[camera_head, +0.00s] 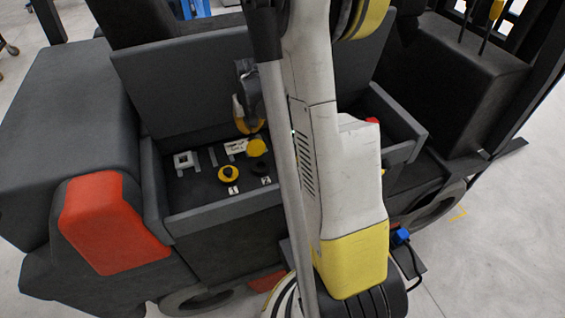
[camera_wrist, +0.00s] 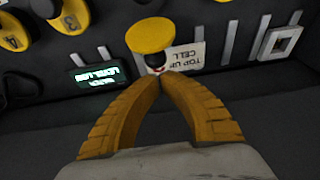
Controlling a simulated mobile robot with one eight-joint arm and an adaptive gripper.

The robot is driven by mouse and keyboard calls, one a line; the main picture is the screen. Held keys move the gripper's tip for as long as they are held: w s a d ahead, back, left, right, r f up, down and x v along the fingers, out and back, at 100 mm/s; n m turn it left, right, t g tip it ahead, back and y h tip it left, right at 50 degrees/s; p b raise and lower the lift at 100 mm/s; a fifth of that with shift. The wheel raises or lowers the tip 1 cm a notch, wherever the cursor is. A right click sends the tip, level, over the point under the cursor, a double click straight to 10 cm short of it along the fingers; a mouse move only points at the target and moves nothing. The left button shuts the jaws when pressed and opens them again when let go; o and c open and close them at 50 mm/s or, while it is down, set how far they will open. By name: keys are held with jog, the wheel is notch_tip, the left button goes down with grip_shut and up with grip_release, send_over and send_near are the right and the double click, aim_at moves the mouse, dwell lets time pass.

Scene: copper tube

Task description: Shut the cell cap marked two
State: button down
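In the head view, the cell cap marked two is a yellow disc (camera_head: 257,147) tipped up behind a dark round cell opening (camera_head: 260,167), with a small "2" tag (camera_head: 266,181) in front. A yellow disc, seemingly the same cap, shows in the wrist view (camera_wrist: 150,36) with a dark part and a bit of red below it. My gripper (camera_head: 247,128) is above and slightly left of the cap. In the wrist view my gripper's yellow-orange fingertips (camera_wrist: 168,77) meet just below the disc, with nothing visible between them. Whether they touch the cap I cannot tell.
Cap one (camera_head: 233,176) lies flat left of cell two. A "TOP UP CELL" label (camera_wrist: 184,57), a lit display (camera_wrist: 101,75) and caps three (camera_wrist: 72,15) and four (camera_wrist: 14,32) show in the wrist view. Grey tray walls (camera_head: 225,201) surround the cells. My arm hides the tray's middle.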

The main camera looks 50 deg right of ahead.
jog(key=shift+f+b, duration=0.9)
jog(key=shift+f, duration=0.15)
jog(key=shift+s+a+b, duration=0.1)
jog(key=shift+s+a, duration=0.6)
jog(key=shift+s, duration=0.8)
jog(key=shift+s+a+b, duration=0.15)
jog(key=shift+s+a, duration=0.6)
jog(key=shift+s, duration=0.75)
jog(key=shift+s+a+b, duration=0.1)
jog(key=shift+s+a, duration=0.6)
jog(key=shift+s, duration=0.8)
jog(key=shift+r, duration=0.1)
notch_tip(320, 180, up, 8)
jog(key=p, duration=0.6)
jog(key=shift+a, duration=0.1)
